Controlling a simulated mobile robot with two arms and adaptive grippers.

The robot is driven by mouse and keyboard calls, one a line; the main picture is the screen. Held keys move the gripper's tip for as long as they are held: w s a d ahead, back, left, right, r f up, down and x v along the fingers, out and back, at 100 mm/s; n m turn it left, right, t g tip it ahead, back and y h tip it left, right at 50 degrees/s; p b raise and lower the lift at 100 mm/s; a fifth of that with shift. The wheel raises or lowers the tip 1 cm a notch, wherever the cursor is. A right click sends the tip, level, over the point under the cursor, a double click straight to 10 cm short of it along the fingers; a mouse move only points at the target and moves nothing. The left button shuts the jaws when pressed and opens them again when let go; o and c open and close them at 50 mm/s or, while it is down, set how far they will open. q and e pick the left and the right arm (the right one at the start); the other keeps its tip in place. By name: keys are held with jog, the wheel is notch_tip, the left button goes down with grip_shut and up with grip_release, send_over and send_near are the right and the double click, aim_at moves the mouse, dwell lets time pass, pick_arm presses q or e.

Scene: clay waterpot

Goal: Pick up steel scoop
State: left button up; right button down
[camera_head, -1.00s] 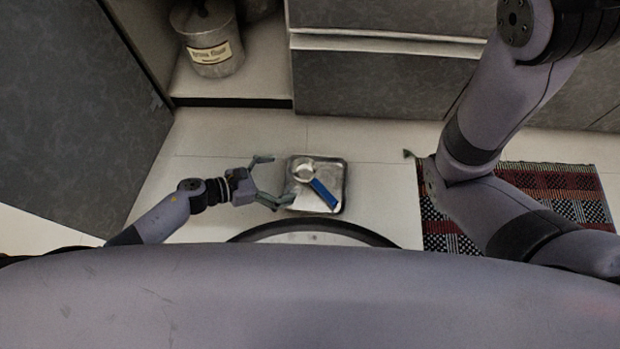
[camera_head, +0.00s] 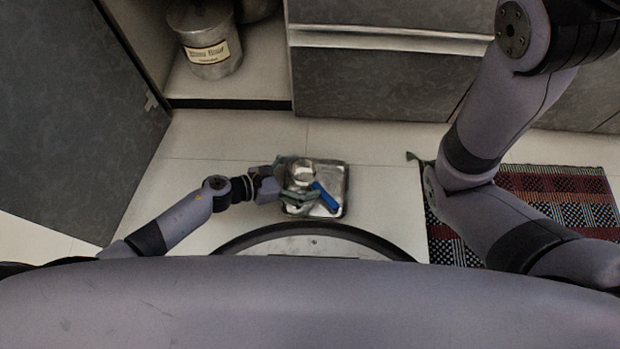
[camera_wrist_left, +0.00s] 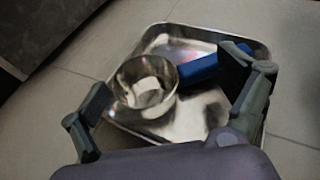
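The steel scoop (camera_head: 303,172) has a shiny round bowl and a blue handle (camera_head: 327,198). It lies on a square metal tray (camera_head: 338,168) on the floor, handle toward the lower right in the head view. In the left wrist view the bowl (camera_wrist_left: 146,88) opens toward the camera and the handle (camera_wrist_left: 200,69) runs to the right. My left gripper (camera_head: 300,179) is open over the tray, its fingers spread on either side of the scoop. In the wrist view a gap shows between the left finger and bowl; the right finger covers part of the handle's end. My right gripper is not seen.
A steel canister (camera_head: 207,45) with a label stands in the open cupboard at upper left. Drawer fronts (camera_head: 385,85) line the back. A patterned rug (camera_head: 570,190) lies at the right, partly behind my right arm. Pale tile floor is clear around the tray.

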pick_arm(q)
jog(key=c, duration=1.5)
jog(key=shift+c, duration=0.2)
